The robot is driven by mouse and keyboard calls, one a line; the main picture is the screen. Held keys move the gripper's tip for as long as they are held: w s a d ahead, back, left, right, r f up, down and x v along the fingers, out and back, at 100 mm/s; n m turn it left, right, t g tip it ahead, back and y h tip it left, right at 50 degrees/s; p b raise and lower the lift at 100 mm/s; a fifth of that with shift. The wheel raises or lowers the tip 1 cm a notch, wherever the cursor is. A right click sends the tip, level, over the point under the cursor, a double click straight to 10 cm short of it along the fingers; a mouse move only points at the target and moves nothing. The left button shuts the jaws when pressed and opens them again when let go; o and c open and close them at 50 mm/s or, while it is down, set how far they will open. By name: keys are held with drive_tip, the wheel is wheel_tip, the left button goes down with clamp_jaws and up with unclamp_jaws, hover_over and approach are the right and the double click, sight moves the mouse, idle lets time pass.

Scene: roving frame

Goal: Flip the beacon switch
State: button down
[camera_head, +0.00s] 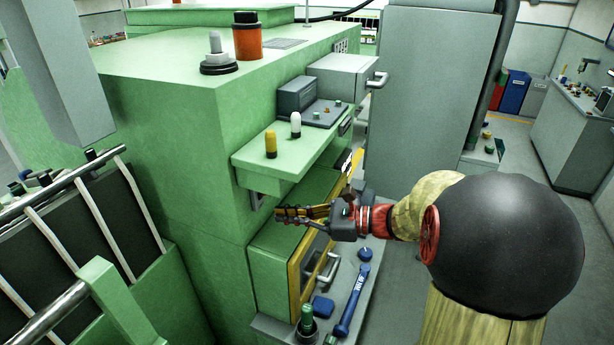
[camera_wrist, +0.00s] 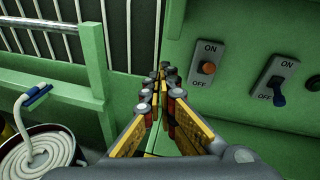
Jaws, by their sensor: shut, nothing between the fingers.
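Two ON/OFF switch plates are on the green wall at right in the wrist view. One has a round orange knob (camera_wrist: 207,68). The other has a dark blue toggle lever (camera_wrist: 279,92) tilted down toward OFF. No label tells me which is the beacon switch. My gripper (camera_wrist: 164,72) is shut and empty, its tips left of both plates and apart from them. In the head view my gripper (camera_head: 280,213) is below the green shelf, beside the machine's side wall. A small grey plate (camera_head: 256,201) shows partly there; its switch is unclear.
The green shelf (camera_head: 262,165) with yellow and white pegs overhangs my gripper. A yellow-framed door with a handle (camera_head: 328,268) is below. A railing (camera_wrist: 50,24) and a round container (camera_wrist: 40,155) are left in the wrist view.

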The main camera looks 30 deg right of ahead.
sight(268, 194)
drive_tip(key=w+d+r+m+t+h+p, duration=0.1)
drive_tip(key=w+d+r+m+t, duration=0.2)
drive_tip(key=d, duration=0.4)
drive_tip(key=b+x, duration=0.1)
drive_tip(key=x, duration=0.5)
drive_tip(key=shift+s+a+m, duration=0.2)
drive_tip(key=shift+a+m, duration=0.1)
drive_tip(key=shift+m, duration=0.1)
drive_tip(key=shift+f, duration=0.1)
